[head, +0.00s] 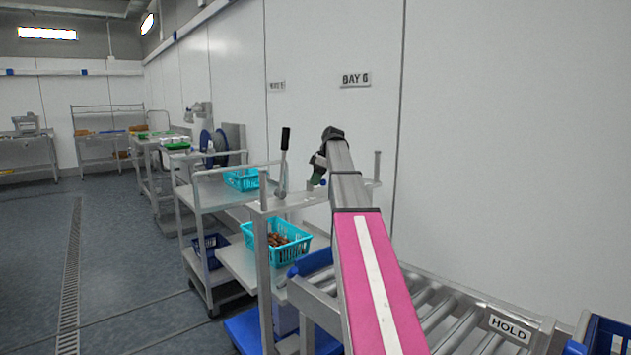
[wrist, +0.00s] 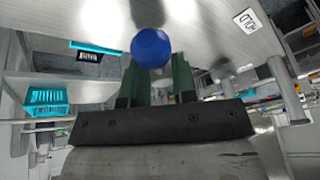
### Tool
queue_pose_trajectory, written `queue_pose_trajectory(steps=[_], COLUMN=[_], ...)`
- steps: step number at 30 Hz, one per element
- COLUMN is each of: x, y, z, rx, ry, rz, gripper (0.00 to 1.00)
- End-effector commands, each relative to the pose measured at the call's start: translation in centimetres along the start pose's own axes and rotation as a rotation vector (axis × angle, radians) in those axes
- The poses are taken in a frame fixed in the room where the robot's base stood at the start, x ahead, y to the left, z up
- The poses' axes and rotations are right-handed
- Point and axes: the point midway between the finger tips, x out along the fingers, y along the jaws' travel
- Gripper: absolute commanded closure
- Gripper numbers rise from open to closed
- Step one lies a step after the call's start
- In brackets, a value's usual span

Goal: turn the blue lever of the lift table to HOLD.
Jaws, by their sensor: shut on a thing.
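The blue lever shows as a round blue knob (wrist: 151,46) in the wrist view, between the green fingertips of my gripper (wrist: 154,66), which is shut on it. The lever's shaft is mostly hidden behind the knob. In the head view my gripper (head: 318,174) is at the far end of my arm, above the grey top (head: 302,201) of the lift table, and a small part of the blue knob (head: 323,183) shows beside it. A white label (wrist: 247,20) lies right of the knob in the wrist view; its lettering is turned and hard to read.
A black-gripped upright handle (head: 284,150) stands left of my gripper. A turquoise crate (head: 292,249) with brown dates sits below. A roller conveyor (head: 440,312) with a HOLD sign (head: 510,328) is at the lower right. The wall (head: 500,150) closes the right; floor (head: 120,270) is free at left.

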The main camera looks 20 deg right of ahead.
Motion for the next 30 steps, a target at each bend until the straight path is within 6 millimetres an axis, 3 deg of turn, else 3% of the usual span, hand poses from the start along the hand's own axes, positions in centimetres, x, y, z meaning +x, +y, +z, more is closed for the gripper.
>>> queue_pose_trajectory(steps=[8, 30], x=[0.1, 0.5], y=[-0.6, -2.0], z=[0.1, -0.5], rx=[0.152, 0.791], ry=[0.018, 0.094], rz=[0.064, 0.328], gripper=[0.98, 0.98])
